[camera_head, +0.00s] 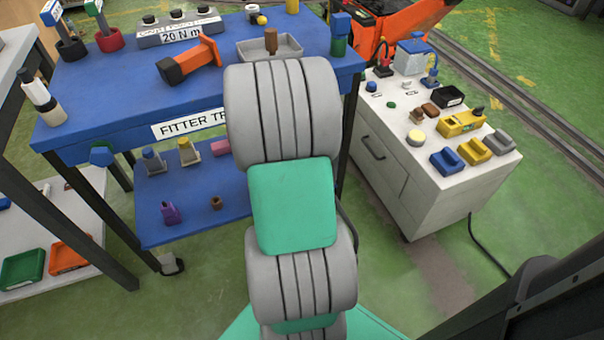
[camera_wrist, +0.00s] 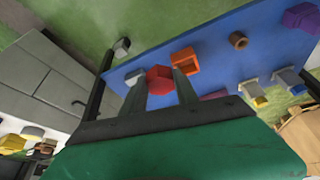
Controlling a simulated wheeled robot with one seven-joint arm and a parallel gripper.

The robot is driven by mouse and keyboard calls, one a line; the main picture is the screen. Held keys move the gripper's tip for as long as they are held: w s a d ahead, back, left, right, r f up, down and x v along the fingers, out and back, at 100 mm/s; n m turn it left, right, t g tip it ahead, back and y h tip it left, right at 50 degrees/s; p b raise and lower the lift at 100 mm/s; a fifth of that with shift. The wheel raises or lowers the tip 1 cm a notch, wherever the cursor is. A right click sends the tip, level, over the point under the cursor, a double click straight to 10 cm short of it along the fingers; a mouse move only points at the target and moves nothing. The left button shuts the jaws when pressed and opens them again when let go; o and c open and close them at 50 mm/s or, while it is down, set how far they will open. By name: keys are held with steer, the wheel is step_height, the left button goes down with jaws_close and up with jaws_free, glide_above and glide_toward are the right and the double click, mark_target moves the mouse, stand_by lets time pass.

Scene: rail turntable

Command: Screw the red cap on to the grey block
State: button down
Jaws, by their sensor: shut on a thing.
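My gripper (camera_wrist: 160,90) is shut on the red cap (camera_wrist: 160,79), which shows between the two dark finger ends in the wrist view. It is over the blue lower shelf (camera_wrist: 212,62); I cannot tell its height above it. A small grey thing (camera_wrist: 135,76) shows at the left finger's end. I cannot tell whether it is the grey block, or whether the cap touches it. In the head view my arm hides the gripper, the red cap and that part of the shelf.
An orange block (camera_wrist: 185,61) lies close to the right finger. A brown ring (camera_wrist: 238,40) and a purple block (camera_wrist: 300,16) are farther right. Grey blocks with a blue cap (camera_head: 152,154) and a yellow cap (camera_head: 187,146) stand on the shelf. The blue tabletop (camera_head: 110,90) overhangs it.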

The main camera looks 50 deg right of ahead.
steer(key=d+f+m+b, duration=0.2)
steer(key=d+f+b, duration=0.1)
steer(key=d+f, duration=0.55)
steer(key=shift+m+g+h, duration=0.3)
steer(key=shift+m+g, duration=0.2)
steer(key=shift+m, duration=0.2)
steer(key=w+d, duration=0.1)
steer(key=d, duration=0.2)
steer(key=w+d+r, duration=0.1)
steer(key=w+d, duration=0.1)
steer(key=d, duration=0.1)
steer(key=w+d+r, duration=0.1)
steer(key=d, duration=0.2)
steer(key=shift+w+d+r, duration=0.1)
steer(key=shift+w, duration=0.2)
steer(key=shift+r, duration=0.1)
steer(key=shift+f+b, duration=1.25)
steer(key=shift+f, duration=0.85)
steer(key=shift+f+b, duration=1.05)
steer(key=shift+f, duration=0.7)
